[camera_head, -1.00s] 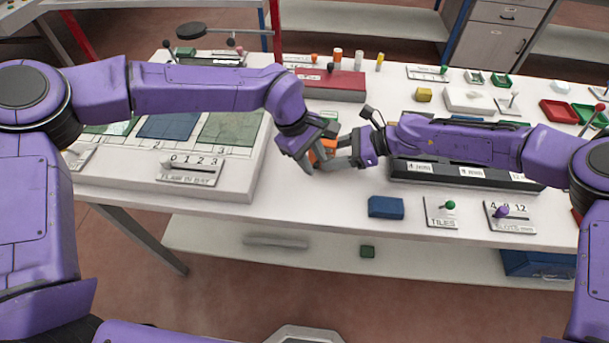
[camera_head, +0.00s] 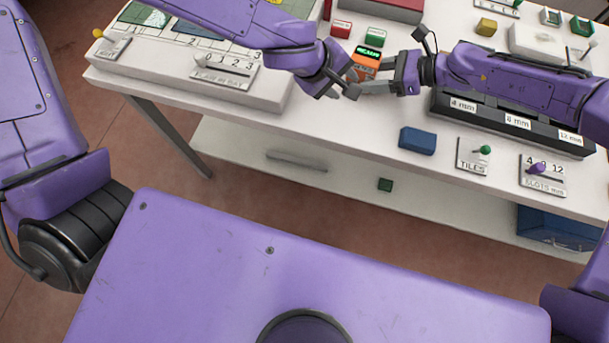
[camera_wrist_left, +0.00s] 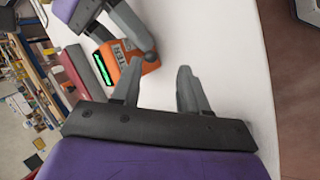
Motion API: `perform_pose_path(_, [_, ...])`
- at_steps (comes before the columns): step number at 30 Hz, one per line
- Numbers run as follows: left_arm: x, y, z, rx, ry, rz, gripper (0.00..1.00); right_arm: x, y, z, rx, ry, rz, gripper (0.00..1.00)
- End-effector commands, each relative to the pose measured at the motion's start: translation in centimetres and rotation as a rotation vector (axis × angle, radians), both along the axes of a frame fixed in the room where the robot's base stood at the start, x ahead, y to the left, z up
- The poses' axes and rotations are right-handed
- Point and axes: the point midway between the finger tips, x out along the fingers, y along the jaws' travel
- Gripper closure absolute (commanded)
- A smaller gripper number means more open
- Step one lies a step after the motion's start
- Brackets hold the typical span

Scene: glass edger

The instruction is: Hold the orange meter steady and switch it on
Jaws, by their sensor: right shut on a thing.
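The orange meter (camera_head: 366,66) stands on the white table, with bright green characters lit on its dark display (camera_head: 368,53). In the left wrist view the meter (camera_wrist_left: 135,76) shows its lettered orange side and a glowing green strip. My right gripper (camera_head: 362,82) is shut on the meter from the right; its grey fingers (camera_wrist_left: 122,30) also show in the left wrist view. My left gripper (camera_head: 338,88) is just left of the meter, and in the left wrist view (camera_wrist_left: 158,78) it is open with nothing between its fingers. One left finger is close to the meter; I cannot tell whether they touch.
A red block (camera_head: 341,29) and a green block (camera_head: 374,37) lie behind the meter. A black rack with mm labels (camera_head: 480,118) lies under my right arm. A blue block (camera_head: 417,140) and the TILES switch plate (camera_head: 473,154) are in front. The table's front middle is clear.

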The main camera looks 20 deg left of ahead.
Motion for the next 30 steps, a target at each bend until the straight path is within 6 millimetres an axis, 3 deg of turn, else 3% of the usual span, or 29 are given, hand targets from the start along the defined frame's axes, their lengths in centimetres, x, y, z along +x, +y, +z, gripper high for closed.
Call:
perform_pose_path(9, [-3.4,2.8,6.3,-0.008,-0.003,0.002,0.56,0.0,0.0,-0.1,-0.001,0.001,0.0,0.59])
perform_pose_path(14, [-2.3,0.7,8.1,-0.084,-0.154,-0.095,0.56,0.0,0.0,-0.1,0.0,0.001,0.0,0.59])
perform_pose_path(20, [-3.5,-2.2,7.4,-0.059,-0.309,-0.368,0.56,0.0,0.0,0.0,0.0,0.001,0.0,0.59])
perform_pose_path(30, [-9.0,-5.1,2.5,0.035,-0.365,-0.841,0.56,0.0,0.0,0.0,0.0,0.001,0.0,0.59])
